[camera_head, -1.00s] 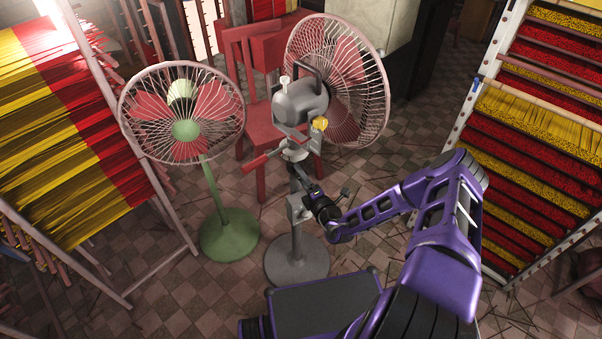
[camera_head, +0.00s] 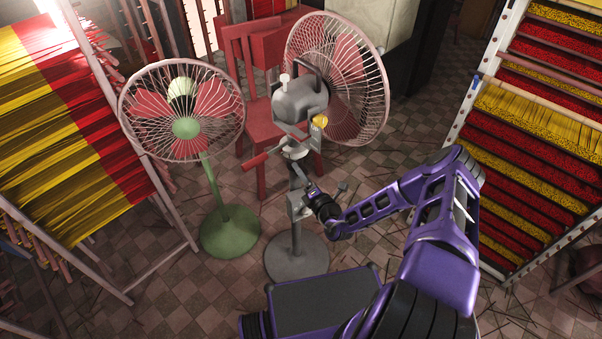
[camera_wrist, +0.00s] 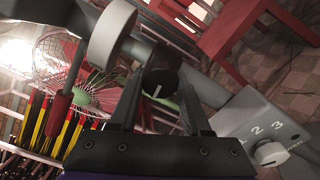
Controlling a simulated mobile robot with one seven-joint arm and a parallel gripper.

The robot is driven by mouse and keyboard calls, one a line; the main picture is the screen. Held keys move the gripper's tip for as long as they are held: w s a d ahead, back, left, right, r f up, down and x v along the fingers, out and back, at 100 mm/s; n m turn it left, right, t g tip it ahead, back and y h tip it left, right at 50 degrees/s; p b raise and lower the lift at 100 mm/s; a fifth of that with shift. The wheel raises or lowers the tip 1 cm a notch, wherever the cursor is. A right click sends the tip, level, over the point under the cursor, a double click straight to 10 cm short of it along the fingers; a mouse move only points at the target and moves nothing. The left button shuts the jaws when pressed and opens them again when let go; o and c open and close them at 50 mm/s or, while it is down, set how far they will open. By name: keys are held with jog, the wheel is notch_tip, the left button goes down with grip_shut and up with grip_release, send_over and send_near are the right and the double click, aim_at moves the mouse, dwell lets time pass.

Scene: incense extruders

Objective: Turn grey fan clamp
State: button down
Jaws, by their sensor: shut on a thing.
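The grey fan (camera_head: 300,100) stands upright, its caged head turned away to the right and its pole rising from a round grey base (camera_head: 297,260). My gripper (camera_head: 308,199) is at the middle of the pole, from the right. In the wrist view, my gripper (camera_wrist: 158,100) has its two dark fingers on either side of a dark round clamp knob (camera_wrist: 160,82) with a pale line. A pale grey cylinder (camera_wrist: 112,32) and a red handle (camera_wrist: 60,105) are to the left of it. The exact finger contact is hard to see.
A grey control box (camera_wrist: 265,130) marked 1 2 3 is right of the fingers. A green fan (camera_head: 185,130) stands left, with a red chair (camera_head: 262,125) behind. Incense racks (camera_head: 60,130) flank both sides. The tiled floor between has some bare room.

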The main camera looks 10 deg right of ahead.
jog(key=shift+c, duration=1.8)
grip_release()
jog(key=shift+s, duration=0.15)
jog(key=v, duration=1.7)
jog(key=shift+s, duration=0.1)
